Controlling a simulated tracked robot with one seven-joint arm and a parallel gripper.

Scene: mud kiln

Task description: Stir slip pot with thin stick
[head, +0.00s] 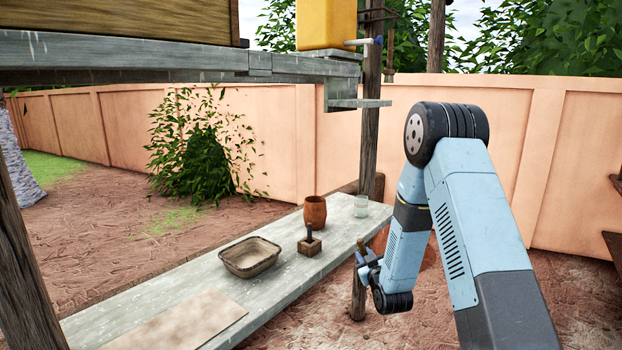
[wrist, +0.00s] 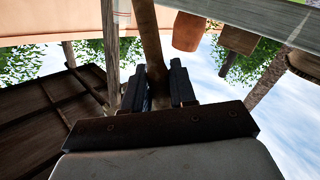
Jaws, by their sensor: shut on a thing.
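The slip pot appears to be the reddish-brown clay pot (head: 315,212), upright near the far end of the bench. It also shows in the upside-down wrist view (wrist: 188,31). My gripper (head: 364,262) is at the bench's right-hand edge, to the right of and nearer than the pot, and apart from it. In the wrist view my gripper (wrist: 158,85) is shut on a brown stick (wrist: 149,38), which runs out past the fingertips to the frame's edge. In the head view I cannot tell the stick's lower end from a bench leg. The pot's inside is hidden.
The grey bench (head: 290,282) carries a clear glass (head: 361,206), a small wooden block with a dark handle (head: 310,246), a shallow basin (head: 249,258) and a flat board (head: 182,322).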

